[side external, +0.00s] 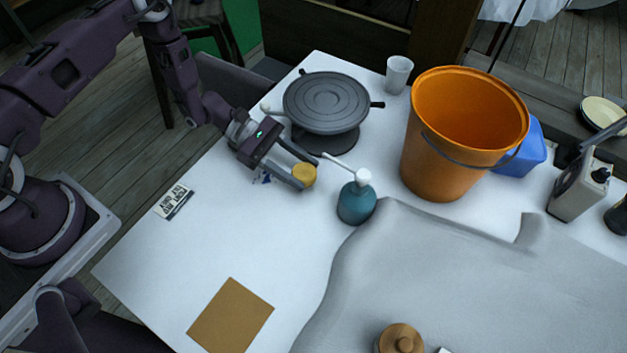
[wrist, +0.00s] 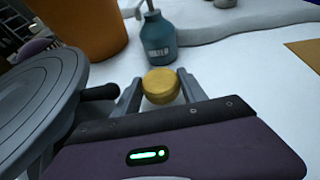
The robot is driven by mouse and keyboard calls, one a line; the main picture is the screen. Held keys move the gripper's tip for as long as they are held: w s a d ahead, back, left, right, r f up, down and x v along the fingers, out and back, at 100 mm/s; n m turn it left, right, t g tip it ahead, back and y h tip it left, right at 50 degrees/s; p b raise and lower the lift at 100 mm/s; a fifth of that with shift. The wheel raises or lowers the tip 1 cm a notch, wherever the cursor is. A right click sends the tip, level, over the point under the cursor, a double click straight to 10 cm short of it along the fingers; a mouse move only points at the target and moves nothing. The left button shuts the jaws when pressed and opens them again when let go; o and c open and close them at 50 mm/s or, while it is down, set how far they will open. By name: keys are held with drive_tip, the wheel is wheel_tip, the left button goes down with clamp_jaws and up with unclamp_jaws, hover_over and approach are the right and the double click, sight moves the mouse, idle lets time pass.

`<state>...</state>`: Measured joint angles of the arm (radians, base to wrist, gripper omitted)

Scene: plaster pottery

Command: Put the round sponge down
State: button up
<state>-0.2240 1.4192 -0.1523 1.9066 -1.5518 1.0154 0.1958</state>
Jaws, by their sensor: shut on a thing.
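The round yellow sponge (side external: 304,175) is between the fingertips of my gripper (side external: 306,171), which is shut on it. In the wrist view the sponge (wrist: 161,86) sits between the two grey fingers of my gripper (wrist: 161,90). In the side view the gripper is over the white table, between the grey turntable and the teal bottle. I cannot tell for certain whether the sponge touches the table.
The grey turntable (side external: 326,102) stands behind my gripper and the teal bottle (side external: 357,202) to its right. An orange bucket (side external: 440,150) is farther right. A flat brown square (side external: 230,315) and a small printed card (side external: 174,201) lie on the table (side external: 200,255), with bare room between them.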

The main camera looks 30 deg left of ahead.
drive_tip(key=x, duration=0.2)
drive_tip(key=f+x, duration=0.1)
drive_tip(key=x, duration=0.1)
drive_tip(key=shift+a, duration=0.1)
drive_tip(key=o, duration=1.3)
drive_tip(key=shift+f, duration=0.15)
drive_tip(key=v, duration=1.2)
drive_tip(key=shift+s+r, duration=0.1)
drive_tip(key=shift+r, duration=0.1)
